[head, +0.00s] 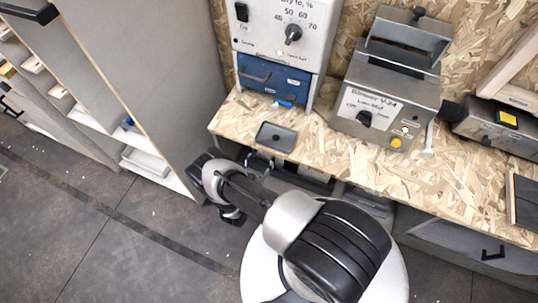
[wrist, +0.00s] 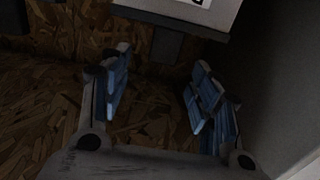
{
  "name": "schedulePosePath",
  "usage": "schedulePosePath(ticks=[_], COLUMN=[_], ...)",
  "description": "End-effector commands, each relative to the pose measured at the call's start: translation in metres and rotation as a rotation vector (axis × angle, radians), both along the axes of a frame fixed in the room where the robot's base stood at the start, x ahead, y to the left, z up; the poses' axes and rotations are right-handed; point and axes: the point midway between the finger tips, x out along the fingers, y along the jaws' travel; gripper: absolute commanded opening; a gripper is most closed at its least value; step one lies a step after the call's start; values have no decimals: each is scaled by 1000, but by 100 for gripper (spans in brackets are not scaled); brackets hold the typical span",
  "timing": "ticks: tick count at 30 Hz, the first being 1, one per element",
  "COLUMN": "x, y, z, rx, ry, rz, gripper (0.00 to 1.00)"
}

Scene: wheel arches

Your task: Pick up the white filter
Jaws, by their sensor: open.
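A small white upright piece (head: 428,140) stands on the chipboard bench, right against the right side of the grey metal machine; it may be the white filter, but it is too small to be sure. A small blue and white item (head: 284,103) lies under the blue drawer. My gripper (wrist: 160,65) is open, its blue-padded fingers apart with nothing between them. In the wrist view it faces dark chipboard, and no white filter shows there. In the head view my arm reaches left to the bench's front left edge.
The bench (head: 330,150) holds a dark shallow tray (head: 276,136), a dial-fronted device (head: 285,35) over a blue drawer (head: 272,76), and the grey machine (head: 390,85). A tall grey cabinet side (head: 150,70) stands close on the left. Bench between tray and machine is clear.

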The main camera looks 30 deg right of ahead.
Motion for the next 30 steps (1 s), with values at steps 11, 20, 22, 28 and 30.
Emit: schedulePosePath(ticks=[11,20,22,28,30], x=[24,47,48,48,48], y=[-29,-54,-55,-54,-54], z=[1,2,3,3,3], rx=[1,1,0,0,0], ry=[-3,-1,0,0,0], rz=[-3,0,2,2,2], gripper=[57,57,57,54,49])
